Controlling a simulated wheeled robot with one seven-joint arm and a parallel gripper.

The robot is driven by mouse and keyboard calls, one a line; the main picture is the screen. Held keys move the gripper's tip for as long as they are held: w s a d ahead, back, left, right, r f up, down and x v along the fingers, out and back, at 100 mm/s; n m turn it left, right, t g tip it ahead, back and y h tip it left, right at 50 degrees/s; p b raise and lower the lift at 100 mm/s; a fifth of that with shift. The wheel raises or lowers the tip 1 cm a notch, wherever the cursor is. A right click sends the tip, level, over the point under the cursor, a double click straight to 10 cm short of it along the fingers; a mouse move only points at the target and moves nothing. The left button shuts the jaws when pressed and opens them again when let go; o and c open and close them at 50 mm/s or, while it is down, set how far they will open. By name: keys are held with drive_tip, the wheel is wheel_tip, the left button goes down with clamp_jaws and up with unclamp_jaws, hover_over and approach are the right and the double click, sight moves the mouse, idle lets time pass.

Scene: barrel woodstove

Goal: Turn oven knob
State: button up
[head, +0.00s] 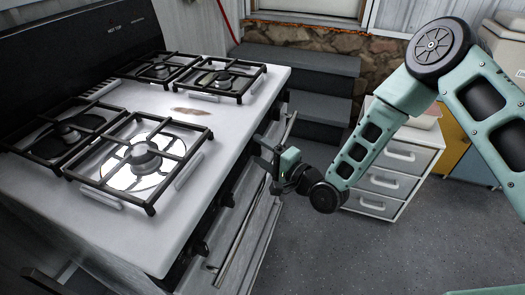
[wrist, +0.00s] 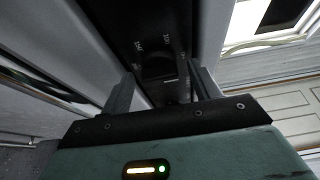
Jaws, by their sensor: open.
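The white stove (head: 215,150) stands at the left, with dark knobs along its black front panel. Two knobs show in the head view, a middle one (head: 228,200) and a nearer one (head: 200,248). My gripper (head: 262,153) is at the far part of the stove front, pointing toward the panel. In the wrist view its two open fingers (wrist: 163,78) flank a dark round knob (wrist: 158,67) on the panel, with small white markings beside it. I cannot tell whether the fingers touch the knob. In the head view that knob is hidden behind my gripper.
Black grates (head: 145,150) cover the burners on the stove top. A long oven handle (head: 245,240) runs along the front below the knobs. A white drawer cabinet (head: 390,180) stands right of my gripper, and dark steps (head: 300,75) are behind. Grey floor is clear at front right.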

drive_tip(key=shift+c, duration=0.3)
drive_tip(key=c, duration=0.9)
drive_tip(key=shift+f+b, duration=0.15)
drive_tip(key=shift+b, duration=0.2)
